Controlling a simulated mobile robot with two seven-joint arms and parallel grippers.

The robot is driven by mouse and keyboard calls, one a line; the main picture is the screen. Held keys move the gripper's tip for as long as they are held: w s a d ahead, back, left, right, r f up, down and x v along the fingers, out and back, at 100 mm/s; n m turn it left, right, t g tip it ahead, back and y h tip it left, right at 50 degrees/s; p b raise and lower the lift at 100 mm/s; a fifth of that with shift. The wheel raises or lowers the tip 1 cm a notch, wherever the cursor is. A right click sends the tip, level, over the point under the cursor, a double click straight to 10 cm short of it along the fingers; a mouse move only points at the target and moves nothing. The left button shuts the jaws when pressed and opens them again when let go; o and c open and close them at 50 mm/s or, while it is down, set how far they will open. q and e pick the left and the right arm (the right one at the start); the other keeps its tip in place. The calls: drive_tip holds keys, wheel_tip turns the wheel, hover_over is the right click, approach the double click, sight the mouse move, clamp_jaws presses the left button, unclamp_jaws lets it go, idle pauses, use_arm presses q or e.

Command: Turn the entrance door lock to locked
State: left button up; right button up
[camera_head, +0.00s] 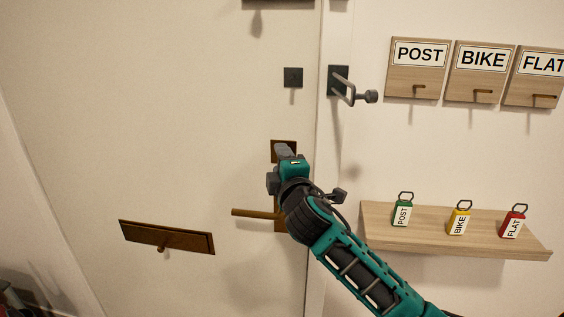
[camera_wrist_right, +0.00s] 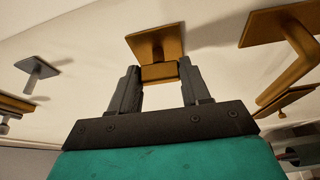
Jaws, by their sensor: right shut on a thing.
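The pale entrance door (camera_head: 180,120) fills the left of the head view. Its lock has a square brass plate (camera_head: 274,154) above the brass lever handle (camera_head: 255,214). In the right wrist view the plate (camera_wrist_right: 150,42) carries a brass turn piece (camera_wrist_right: 160,73). My right gripper (camera_head: 284,151) is at the lock; in the wrist view its fingers (camera_wrist_right: 161,78) are shut on the turn piece, one on each side. The gripper hides most of the lock in the head view, so its exact angle there cannot be told. My left gripper is not in view.
A dark swing latch (camera_head: 341,84) projects from the door frame above right, beside a dark square plate (camera_head: 293,77). A brass mail slot (camera_head: 140,234) is lower left. A wooden shelf (camera_head: 430,240) holds green, yellow and red tags. Wooden hook boards labelled POST (camera_head: 415,85), BIKE and FLAT hang above.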

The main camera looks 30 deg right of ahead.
drive_tip(key=shift+n, duration=0.4)
drive_tip(key=o, duration=1.1)
drive_tip(key=shift+c, duration=0.2)
drive_tip(key=v, duration=1.3)
drive_tip(key=shift+r+b, duration=0.2)
drive_tip(key=shift+b, duration=0.2)
drive_tip(key=shift+d, duration=0.1)
